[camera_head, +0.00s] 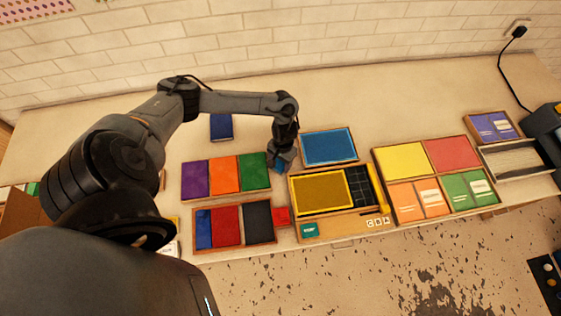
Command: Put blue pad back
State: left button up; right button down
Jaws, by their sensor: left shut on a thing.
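My left gripper (281,165) points down between the colored pads on the left and the trays in the middle. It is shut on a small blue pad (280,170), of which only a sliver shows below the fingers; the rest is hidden. A large blue panel in a wooden frame (328,146) lies just right of the gripper. A dark blue block (221,127) lies behind, to the left. A row of purple, orange and green pads (225,174) lies left of the gripper. My right gripper is not in view.
A wooden tray with blue, red and black pads (226,227) is at the front left, with a small red pad (282,216) beside it. A yellow framed tray (320,192) is in front of the gripper. A multicolored tray (404,160) is further right. The table's back strip is mostly clear.

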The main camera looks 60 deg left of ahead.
pick_arm(q)
jog(key=shift+f, duration=0.2)
jog(key=o, duration=0.8)
jog(key=shift+f, duration=0.1)
jog(key=shift+o, duration=0.2)
